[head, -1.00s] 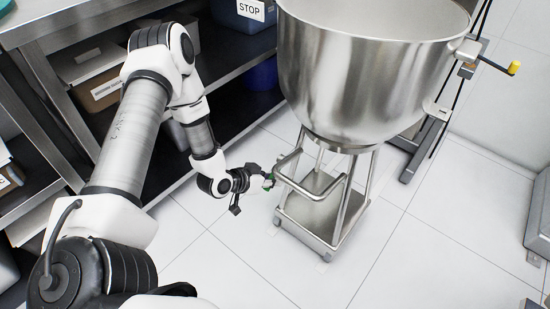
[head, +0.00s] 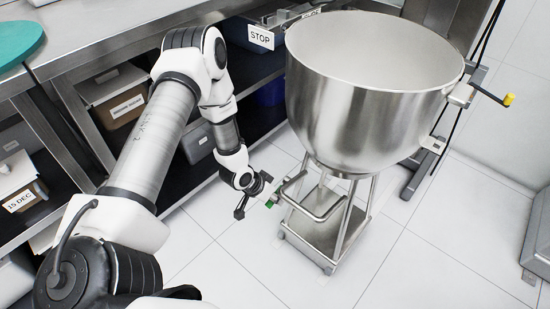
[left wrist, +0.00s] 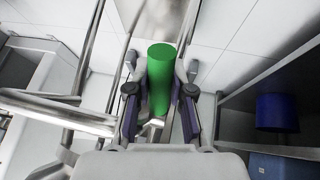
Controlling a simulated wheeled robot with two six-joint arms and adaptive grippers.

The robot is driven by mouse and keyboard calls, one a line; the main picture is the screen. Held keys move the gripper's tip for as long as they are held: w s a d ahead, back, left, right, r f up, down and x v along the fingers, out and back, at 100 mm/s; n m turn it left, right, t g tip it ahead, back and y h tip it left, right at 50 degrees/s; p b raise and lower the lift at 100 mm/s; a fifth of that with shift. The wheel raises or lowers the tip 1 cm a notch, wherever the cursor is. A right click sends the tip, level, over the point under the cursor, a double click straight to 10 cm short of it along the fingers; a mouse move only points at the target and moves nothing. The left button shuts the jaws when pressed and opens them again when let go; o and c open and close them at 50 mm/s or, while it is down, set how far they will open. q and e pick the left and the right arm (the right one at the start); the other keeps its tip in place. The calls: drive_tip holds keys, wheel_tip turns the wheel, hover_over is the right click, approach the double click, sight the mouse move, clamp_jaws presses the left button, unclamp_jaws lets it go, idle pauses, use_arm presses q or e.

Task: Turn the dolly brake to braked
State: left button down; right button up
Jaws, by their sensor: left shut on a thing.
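A green cylindrical grip, which looks like the dolly brake's handle, shows as a small green spot in the head view (head: 269,204) and large in the left wrist view (left wrist: 168,80). My left gripper (head: 264,197) is shut on this green grip, with one finger on each side of it. The grip is low beside the wheeled dolly (head: 340,242), at its left side near the bent tube handle. The dolly carries a big steel mixer bowl (head: 365,110). The lever's mounting is hidden from view. My right gripper is not in view.
A yellow-knobbed crank (head: 508,100) sits right of the bowl. White floor is clear in front of the dolly.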

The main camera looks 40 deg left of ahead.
use_arm(q)
drive_tip(key=c, duration=1)
unclamp_jaws()
